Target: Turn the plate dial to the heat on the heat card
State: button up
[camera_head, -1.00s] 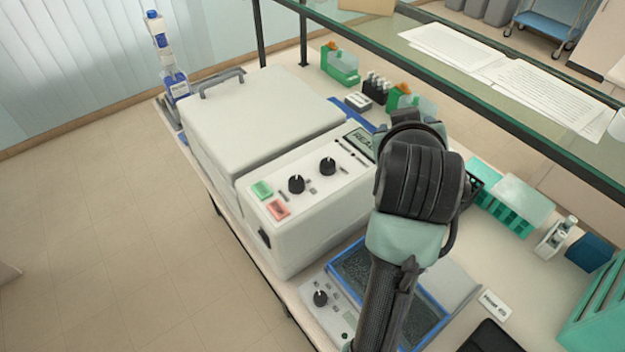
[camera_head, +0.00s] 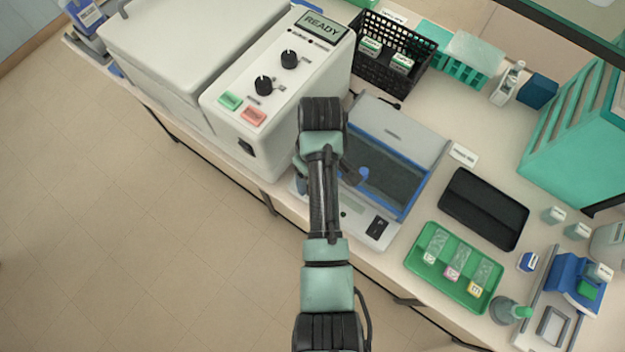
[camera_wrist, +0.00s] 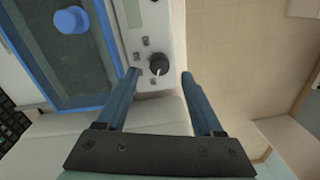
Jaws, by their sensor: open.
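The plate dial (camera_wrist: 159,64), a small black knob with a pale pointer line, sits on the white control strip of the heating plate in the wrist view. In the head view the plate's dark, blue-framed surface (camera_head: 398,188) shows, but my arm hides the dial. My gripper (camera_wrist: 160,75) is open, with one blue finger on each side of the dial in the picture. Whether the fingers touch it I cannot tell. The heat card (camera_head: 463,154) is a small white card on the bench right of the plate; its print is too small to read.
A large white machine (camera_head: 285,75) with two black knobs and green and red buttons stands left of the plate. A blue knob (camera_wrist: 71,20) lies over the plate surface. A black tray (camera_head: 484,208) and a green slide tray (camera_head: 445,282) are to the right.

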jog(key=shift+f, duration=2.05)
grip_shut()
